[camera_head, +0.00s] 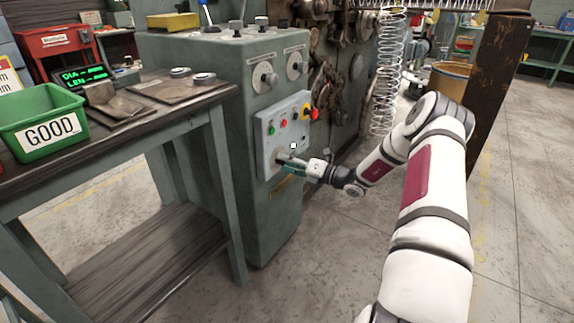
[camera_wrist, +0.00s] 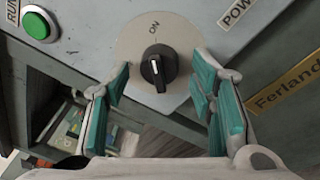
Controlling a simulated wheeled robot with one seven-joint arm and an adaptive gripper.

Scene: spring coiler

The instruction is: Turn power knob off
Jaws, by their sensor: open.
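The power knob (camera_wrist: 158,69) is black and round with a white pointer line, on a pale round plate (camera_wrist: 128,42) marked "ON". The pointer line runs roughly towards the "ON" mark. My gripper (camera_wrist: 160,82) is open, with one teal-padded finger on each side of the knob. Gaps show between the knob and both fingers, so it is not gripped. In the head view my gripper (camera_head: 288,162) is at the lower part of the light grey control panel (camera_head: 266,150), and the knob there is hidden or too small to tell.
A green button (camera_wrist: 38,26) sits left of the knob; a brass nameplate (camera_wrist: 290,82) is at the right. Above my gripper on the panel are small buttons and a red-yellow emergency stop (camera_head: 308,112). A workbench (camera_head: 150,120) with a green "GOOD" bin (camera_head: 42,122) stands left. Floor is clear at right.

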